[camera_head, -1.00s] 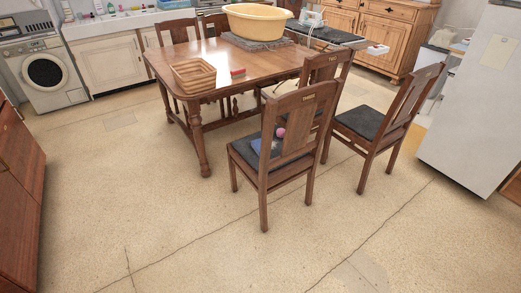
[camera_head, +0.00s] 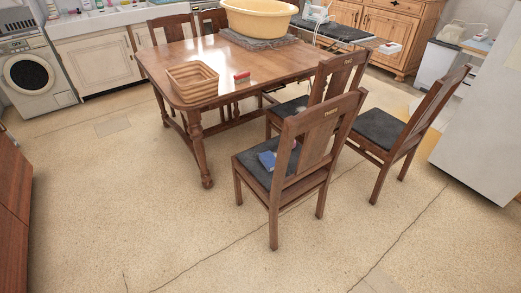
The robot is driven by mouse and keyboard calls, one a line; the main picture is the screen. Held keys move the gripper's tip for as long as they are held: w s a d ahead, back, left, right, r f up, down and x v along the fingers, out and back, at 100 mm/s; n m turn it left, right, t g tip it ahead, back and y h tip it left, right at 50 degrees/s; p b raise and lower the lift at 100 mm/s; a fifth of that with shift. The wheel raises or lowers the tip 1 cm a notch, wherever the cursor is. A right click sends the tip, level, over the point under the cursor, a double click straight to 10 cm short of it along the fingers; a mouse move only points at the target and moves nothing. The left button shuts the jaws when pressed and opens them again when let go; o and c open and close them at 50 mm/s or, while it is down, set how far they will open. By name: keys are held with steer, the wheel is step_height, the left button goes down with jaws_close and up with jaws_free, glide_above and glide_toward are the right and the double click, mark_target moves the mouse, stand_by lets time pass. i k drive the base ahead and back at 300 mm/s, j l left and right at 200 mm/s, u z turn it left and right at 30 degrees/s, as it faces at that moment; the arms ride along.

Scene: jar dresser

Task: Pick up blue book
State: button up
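A small blue thing, likely the blue book (camera_head: 267,159), lies on the dark seat of the nearest wooden chair (camera_head: 284,180). The chair's back slats hide part of the seat, so I cannot tell its full outline. A small pinkish thing shows beside it behind the slats, mostly hidden. My gripper is not in view.
A wooden table (camera_head: 237,66) stands behind the chair, with a wicker basket (camera_head: 193,82), a red item (camera_head: 242,78) and a yellow tub (camera_head: 259,17). Another chair (camera_head: 397,137) stands at right, near a white fridge (camera_head: 489,140). The floor (camera_head: 140,220) in front is clear.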

mark_target(268, 158)
steer(key=i+j, duration=0.5)
steer(key=i, duration=0.15)
steer(key=i+j, duration=0.5)
steer(key=i, duration=0.15)
steer(key=i+j, duration=0.5)
steer(key=i, duration=0.15)
steer(key=i+j, duration=0.5)
steer(key=i, duration=0.15)
